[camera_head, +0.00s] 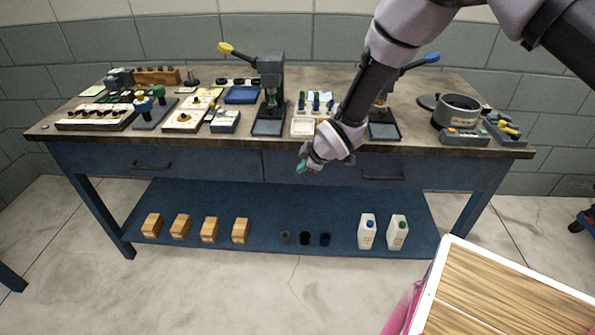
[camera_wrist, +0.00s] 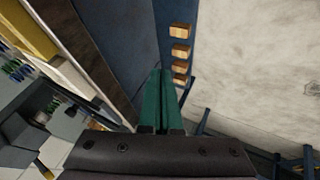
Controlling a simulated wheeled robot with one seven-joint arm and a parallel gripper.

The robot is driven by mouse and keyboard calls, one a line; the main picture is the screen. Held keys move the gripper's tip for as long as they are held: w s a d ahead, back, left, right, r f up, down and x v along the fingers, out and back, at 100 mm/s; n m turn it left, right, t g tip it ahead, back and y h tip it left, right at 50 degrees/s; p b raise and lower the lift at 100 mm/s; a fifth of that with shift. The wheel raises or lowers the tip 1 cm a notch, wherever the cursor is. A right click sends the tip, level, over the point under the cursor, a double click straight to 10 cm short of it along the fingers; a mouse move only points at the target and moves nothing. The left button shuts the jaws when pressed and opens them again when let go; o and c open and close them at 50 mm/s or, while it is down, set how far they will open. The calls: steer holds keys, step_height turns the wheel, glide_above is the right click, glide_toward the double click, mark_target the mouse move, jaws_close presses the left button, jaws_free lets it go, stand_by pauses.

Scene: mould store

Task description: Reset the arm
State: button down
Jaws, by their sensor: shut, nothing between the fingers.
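My gripper (camera_head: 301,166) hangs in front of the workbench's front edge, at drawer height, with my arm reaching down from the upper right. In the wrist view its two green fingers (camera_wrist: 161,98) lie side by side, shut, with nothing between them. The bench (camera_head: 262,150) has a dark worn top and blue drawers, and my gripper appears apart from it. My gripper hides a small part of the right drawer's front.
The bench top holds a press (camera_head: 270,90), a round pot (camera_head: 457,110) and several trays. The lower shelf (camera_head: 270,195) bears wooden blocks (camera_head: 209,230), dark cups (camera_head: 305,239) and white bottles (camera_head: 367,232). A wood-topped surface (camera_head: 500,300) stands at the lower right. Open floor lies in front.

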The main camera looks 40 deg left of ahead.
steer(key=shift+s+d+r, duration=0.1)
steer(key=shift+d+r, duration=0.15)
steer(key=shift+r, duration=0.15)
steer(key=w+d+r+m+t+h, duration=0.1)
steer(key=w+d+r+m, duration=0.4)
steer(key=w+d+r, duration=0.65)
steer(key=w+d+r+m+t+h, duration=0.15)
steer(key=w+d+r+m, duration=0.25)
steer(key=w+d+r, duration=0.7)
steer(key=s+d+r+m, duration=0.2)
steer(key=d+r+m, duration=0.1)
steer(key=d+r, duration=0.55)
steer(key=s+d+r+m+t+h, duration=0.1)
steer(key=s+d+r+m, duration=0.15)
steer(key=d+r, duration=0.5)
steer(key=s+d+r+m, duration=0.2)
steer(key=d+r+m, duration=0.25)
steer(key=d, duration=0.55)
steer(key=s+d+r+m, duration=0.1)
steer(key=s+d+m, duration=0.3)
steer(key=s+d, duration=0.3)
steer(key=s+d+r+m+h, duration=0.1)
steer(key=s+d+r+m, duration=0.1)
steer(key=s+d+m, duration=0.2)
steer(key=s+d+t, duration=0.1)
steer(key=s+d, duration=0.2)
steer(key=s, duration=0.3)
steer(key=shift+d+r, duration=0.2)
steer(key=shift+r, duration=0.05)
